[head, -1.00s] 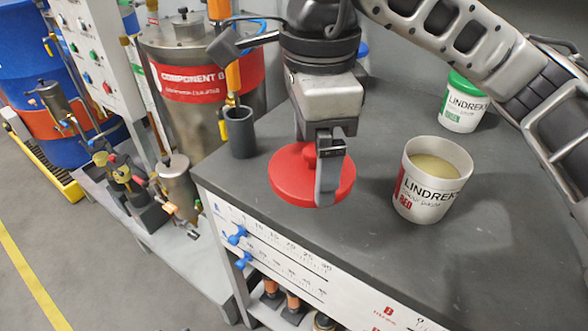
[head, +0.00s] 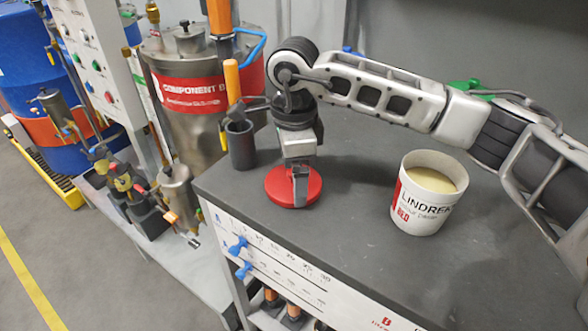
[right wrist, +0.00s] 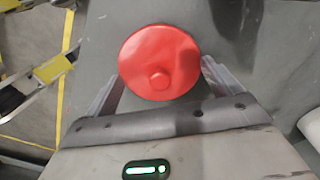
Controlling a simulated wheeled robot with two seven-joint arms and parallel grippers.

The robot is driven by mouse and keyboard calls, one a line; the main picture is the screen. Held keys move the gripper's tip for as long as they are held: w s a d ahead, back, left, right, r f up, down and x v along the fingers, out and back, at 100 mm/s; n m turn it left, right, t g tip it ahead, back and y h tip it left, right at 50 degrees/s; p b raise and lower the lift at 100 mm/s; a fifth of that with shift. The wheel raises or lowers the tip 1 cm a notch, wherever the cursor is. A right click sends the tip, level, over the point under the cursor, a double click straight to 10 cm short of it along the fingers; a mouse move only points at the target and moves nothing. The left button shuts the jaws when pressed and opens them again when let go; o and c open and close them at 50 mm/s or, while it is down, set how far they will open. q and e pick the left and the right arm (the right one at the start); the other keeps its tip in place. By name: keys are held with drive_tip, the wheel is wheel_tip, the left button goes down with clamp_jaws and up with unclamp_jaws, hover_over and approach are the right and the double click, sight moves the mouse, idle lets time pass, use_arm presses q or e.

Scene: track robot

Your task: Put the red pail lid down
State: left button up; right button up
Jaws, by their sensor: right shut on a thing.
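The red pail lid (head: 278,190) is a round red disc with a knob, lying flat at the bench's left front part. It looks to be on the bench top or just above it; I cannot tell whether it touches. My right gripper (head: 300,192) points down over the lid and is shut on it. In the right wrist view the lid (right wrist: 150,50) shows between the fingers of my right gripper (right wrist: 160,80), knob towards the camera. The white pail with the red label (head: 418,208) stands open to the right, pale paste inside. My left gripper is not in view.
The dark grey bench top (head: 340,240) is clear between lid and pail. A dark cup (head: 241,145) stands close behind and left of the lid. A green lid (head: 470,88) shows behind my right arm. The bench's front edge is near the lid.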

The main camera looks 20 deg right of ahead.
drive_tip(key=shift+f, duration=0.35)
drive_tip(key=shift+f, duration=0.25)
drive_tip(key=o, duration=0.7)
drive_tip(key=shift+r, duration=0.1)
wheel_tip(320, 180, up, 12)
drive_tip(key=shift+r+b, duration=0.2)
drive_tip(key=shift+b, duration=0.1)
